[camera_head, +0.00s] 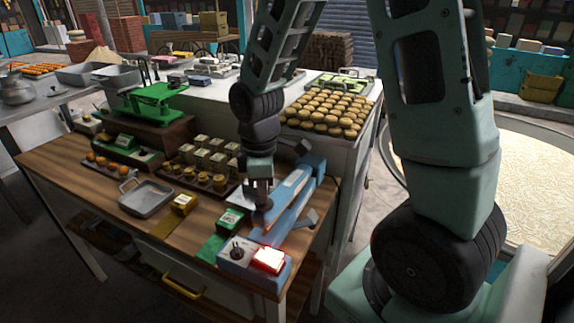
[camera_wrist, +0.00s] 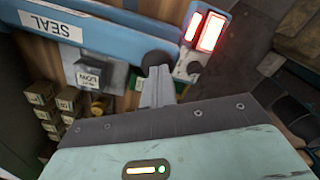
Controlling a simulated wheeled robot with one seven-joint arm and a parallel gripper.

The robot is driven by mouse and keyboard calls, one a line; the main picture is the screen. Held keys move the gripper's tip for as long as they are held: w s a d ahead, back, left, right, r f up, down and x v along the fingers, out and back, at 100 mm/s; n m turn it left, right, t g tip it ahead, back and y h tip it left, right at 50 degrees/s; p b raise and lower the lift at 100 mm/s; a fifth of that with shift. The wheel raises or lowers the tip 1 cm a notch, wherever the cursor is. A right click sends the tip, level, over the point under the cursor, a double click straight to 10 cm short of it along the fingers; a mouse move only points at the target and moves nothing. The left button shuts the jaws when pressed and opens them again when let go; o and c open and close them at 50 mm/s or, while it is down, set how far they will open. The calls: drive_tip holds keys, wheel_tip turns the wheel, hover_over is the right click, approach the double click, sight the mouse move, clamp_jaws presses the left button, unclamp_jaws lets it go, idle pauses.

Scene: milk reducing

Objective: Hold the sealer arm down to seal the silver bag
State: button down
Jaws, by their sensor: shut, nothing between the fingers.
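The blue sealer (camera_head: 292,214) stands at the right end of the wooden table. Its long arm, marked SEAL, also shows across the top of the wrist view (camera_wrist: 105,38). The red lamp (camera_head: 268,259) at the sealer's front is lit, and it glows in the wrist view (camera_wrist: 211,31). My gripper (camera_head: 262,204) is shut and empty, pointing down at the sealer arm's front end. In the wrist view its fingertips (camera_wrist: 158,80) are at the black round knob (camera_wrist: 158,63); contact is unclear. A silvery packet with a label (camera_wrist: 95,77) lies beside the arm; it may be the silver bag.
A grey tray (camera_head: 146,198) and small boxes (camera_head: 212,157) stand left of the sealer. A green scale (camera_head: 146,104) is farther back. Round pastries (camera_head: 328,113) cover a tray behind the sealer. A large round pan (camera_head: 530,185) is at right.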

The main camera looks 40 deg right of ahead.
wheel_tip(320, 180, up, 12)
drive_tip(key=p, duration=1)
idle(0.4)
drive_tip(key=shift+f, duration=0.1)
idle(0.3)
drive_tip(key=s+a+f+m+b, duration=0.1)
drive_tip(key=s+a+f+b, duration=0.3)
drive_tip(key=s+a+b, duration=0.2)
drive_tip(key=s+a+f+m+b, duration=0.1)
drive_tip(key=s+a+f+b, duration=0.3)
drive_tip(key=s+a+b, duration=0.3)
drive_tip(key=s+a, duration=0.3)
drive_tip(key=a, duration=0.3)
drive_tip(key=shift+s+y, duration=0.25)
drive_tip(key=shift+y, duration=0.05)
